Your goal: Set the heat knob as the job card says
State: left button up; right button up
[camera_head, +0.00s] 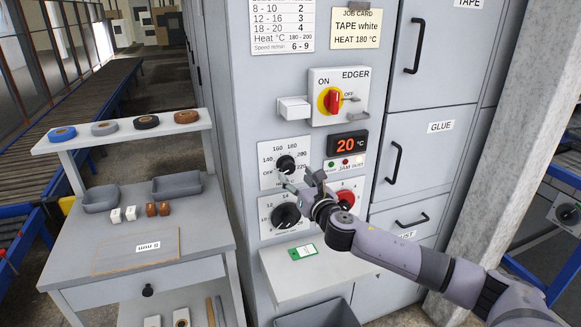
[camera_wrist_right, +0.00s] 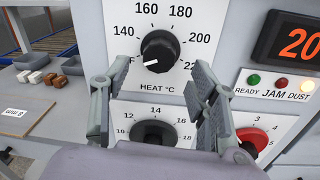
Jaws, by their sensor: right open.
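The heat knob (camera_head: 286,163) is a black dial on a white panel. In the right wrist view the heat knob (camera_wrist_right: 159,51) has its white pointer at the lower left, towards an "F" partly hidden by my finger. Scale marks 160, 180 and 200 show around it. The job card (camera_head: 357,28) reads "TAPE white, HEAT 180 °C". The temperature display (camera_head: 347,145) reads 20 °C. My right gripper (camera_head: 303,182) is open and empty in front of the panel; in the wrist view its fingers (camera_wrist_right: 153,88) stand apart, left and right below the knob. My left gripper is out of view.
A second black knob (camera_head: 286,215) sits below, with a red knob (camera_head: 345,199) beside it. The red and yellow EDGER switch (camera_head: 333,101) is above. A grey shelf (camera_head: 304,272) with a green tag juts out below. A side table (camera_head: 140,247) stands left.

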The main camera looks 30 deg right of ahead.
aim_at(290, 170)
jog(key=shift+w+d+p, duration=0.15)
jog(key=shift+w+d, duration=0.05)
jog(key=shift+w, duration=1)
jog(key=shift+w+d+p, duration=0.15)
jog(key=shift+w+d, duration=0.05)
jog(key=shift+w, duration=0.95)
jog(key=shift+c, duration=0.5)
jog(key=c, duration=1.1)
